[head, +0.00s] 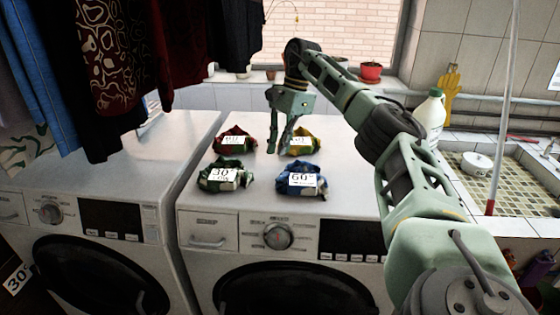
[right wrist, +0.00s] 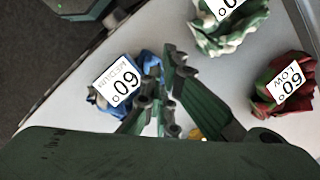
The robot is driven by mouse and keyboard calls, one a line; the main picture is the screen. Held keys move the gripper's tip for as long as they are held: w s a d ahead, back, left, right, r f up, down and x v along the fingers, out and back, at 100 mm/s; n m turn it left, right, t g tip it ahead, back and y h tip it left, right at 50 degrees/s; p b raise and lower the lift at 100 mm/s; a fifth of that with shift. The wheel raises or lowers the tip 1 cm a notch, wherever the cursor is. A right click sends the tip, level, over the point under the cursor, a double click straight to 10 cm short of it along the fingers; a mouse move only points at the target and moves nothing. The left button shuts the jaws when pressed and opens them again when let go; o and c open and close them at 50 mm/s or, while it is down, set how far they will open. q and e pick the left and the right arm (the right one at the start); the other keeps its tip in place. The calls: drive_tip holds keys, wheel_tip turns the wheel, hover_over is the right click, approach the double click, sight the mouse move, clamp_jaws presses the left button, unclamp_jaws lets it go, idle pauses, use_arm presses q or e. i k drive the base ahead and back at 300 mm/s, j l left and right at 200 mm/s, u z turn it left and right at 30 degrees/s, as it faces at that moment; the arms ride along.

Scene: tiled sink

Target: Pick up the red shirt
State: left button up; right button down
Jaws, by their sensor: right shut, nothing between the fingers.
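The red shirt (head: 235,138) is a crumpled bundle with a white label, at the back left of the washing machine top. It also shows at the right edge of the right wrist view (right wrist: 285,85), its label reading 60 LOW. My right gripper (head: 278,146) points down above the machine top, to the right of the red shirt and apart from it, close to the yellow bundle (head: 300,142). It is shut and empty. My left gripper is not in view.
A green-and-white bundle (head: 226,175) lies in front of the red shirt, and a blue bundle (head: 302,179) at front right. Dark clothes (head: 110,60) hang at upper left. A white bottle (head: 430,115) and a tiled sink (head: 490,175) are at right. The machine's left strip is clear.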

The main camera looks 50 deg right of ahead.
sight(236, 139)
drive_tip(key=i+l, duration=0.4)
drive_tip(key=l, duration=0.15)
drive_tip(key=i+l, duration=0.45)
drive_tip(key=l, duration=0.1)
